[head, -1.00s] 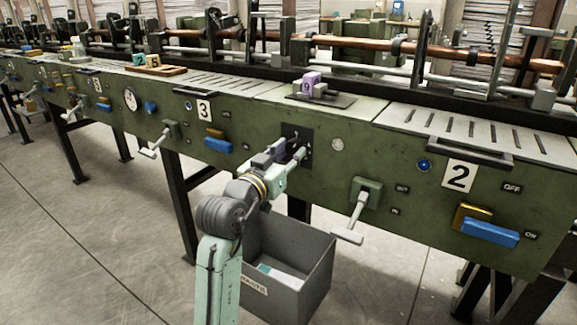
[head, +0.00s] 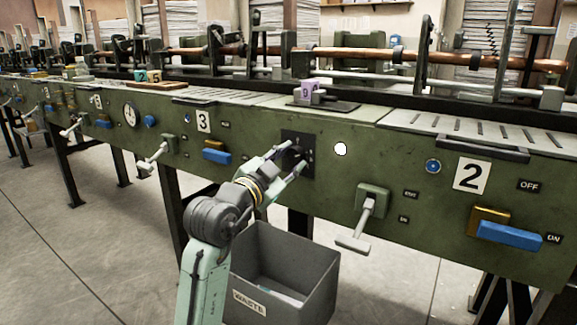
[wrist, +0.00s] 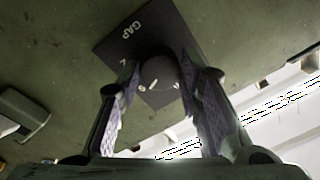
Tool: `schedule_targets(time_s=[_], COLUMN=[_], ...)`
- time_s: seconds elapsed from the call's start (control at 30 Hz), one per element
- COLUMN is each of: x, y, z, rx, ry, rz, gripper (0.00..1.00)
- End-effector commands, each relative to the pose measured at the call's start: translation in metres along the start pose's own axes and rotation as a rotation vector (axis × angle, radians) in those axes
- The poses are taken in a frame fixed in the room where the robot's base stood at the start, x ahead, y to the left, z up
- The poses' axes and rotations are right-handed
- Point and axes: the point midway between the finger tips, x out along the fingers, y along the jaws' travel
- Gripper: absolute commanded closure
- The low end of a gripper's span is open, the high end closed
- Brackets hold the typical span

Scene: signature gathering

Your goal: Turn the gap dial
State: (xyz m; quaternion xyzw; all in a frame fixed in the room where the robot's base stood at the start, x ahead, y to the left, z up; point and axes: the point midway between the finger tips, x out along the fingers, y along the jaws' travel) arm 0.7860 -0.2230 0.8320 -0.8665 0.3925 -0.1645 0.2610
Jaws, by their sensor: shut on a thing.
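The gap dial (wrist: 157,76) is a dark round knob on a black plate (wrist: 120,45) marked GAP, with small pale marks on its face. In the head view the plate (head: 309,170) is on the green machine front between the number 3 and number 2 signs. My gripper (head: 292,157) reaches up to it from the lower left. In the wrist view my gripper (wrist: 160,63) has a finger on each side of the knob and is shut on it. The fingers hide part of the knob in the head view.
A round lamp (head: 340,149) right of the plate glows white. A grey lever (head: 360,222) sticks out to the lower right. A grey waste bin (head: 320,268) stands below my arm.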

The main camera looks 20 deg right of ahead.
Motion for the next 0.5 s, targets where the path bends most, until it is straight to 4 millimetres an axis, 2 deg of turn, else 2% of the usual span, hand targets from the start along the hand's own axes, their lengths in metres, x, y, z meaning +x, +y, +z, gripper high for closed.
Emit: schedule_targets(time_s=[0.47, 0.5], x=[0.0001, 0.0001], y=[0.0007, 0.0007], z=[0.0004, 0.0004], rx=[0.011, 0.011], ry=[0.000, 0.000], rz=[0.003, 0.003], gripper=[0.95, 0.65])
